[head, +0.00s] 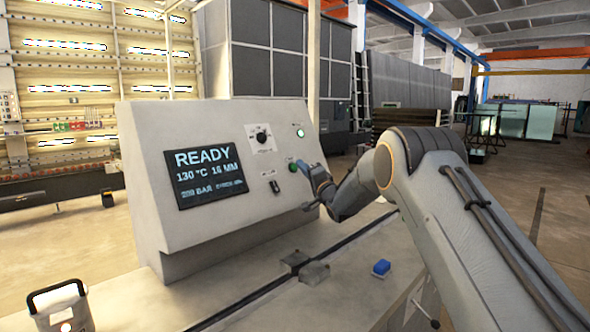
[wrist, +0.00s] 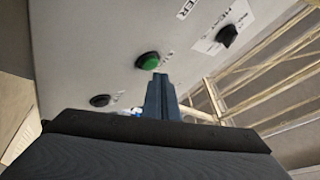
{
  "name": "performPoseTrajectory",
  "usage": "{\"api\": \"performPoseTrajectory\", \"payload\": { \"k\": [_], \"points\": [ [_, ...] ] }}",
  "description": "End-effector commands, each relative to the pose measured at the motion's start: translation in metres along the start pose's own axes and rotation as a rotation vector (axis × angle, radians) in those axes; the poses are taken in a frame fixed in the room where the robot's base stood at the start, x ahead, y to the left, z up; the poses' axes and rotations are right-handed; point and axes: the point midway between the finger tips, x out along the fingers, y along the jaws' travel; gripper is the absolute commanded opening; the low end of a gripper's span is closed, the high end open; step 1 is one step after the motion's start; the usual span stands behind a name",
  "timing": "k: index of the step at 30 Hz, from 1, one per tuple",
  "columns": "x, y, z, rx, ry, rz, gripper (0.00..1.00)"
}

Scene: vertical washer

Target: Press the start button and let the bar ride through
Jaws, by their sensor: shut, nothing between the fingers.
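A green button (head: 292,167), likely the start button, sits on the sloped face of a grey control console (head: 150,150). In the wrist view the green button (wrist: 148,61) stands out in a dark ring. My gripper (head: 302,165) is shut and empty, its tips right by this button. In the wrist view the shut fingers (wrist: 160,76) end just below and right of the button; I cannot tell whether they touch it. The console screen (head: 210,175) reads READY, 130 °C, 16 MM. I cannot make out a bar for certain.
A dark selector knob (head: 261,138), a lit lamp (head: 300,132) and a black switch (head: 275,187) share the panel. A white container with a black handle (head: 65,308) stands front left.

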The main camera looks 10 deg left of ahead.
Motion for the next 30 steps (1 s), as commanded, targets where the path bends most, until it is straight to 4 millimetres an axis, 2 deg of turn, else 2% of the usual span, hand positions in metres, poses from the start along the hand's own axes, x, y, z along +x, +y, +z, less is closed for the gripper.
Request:
{"api": "performPoseTrajectory", "payload": {
  "k": [30],
  "points": [
    [0.0065,0.0054,0.0052,0.0,0.0,0.001,0.0]
  ]
}}
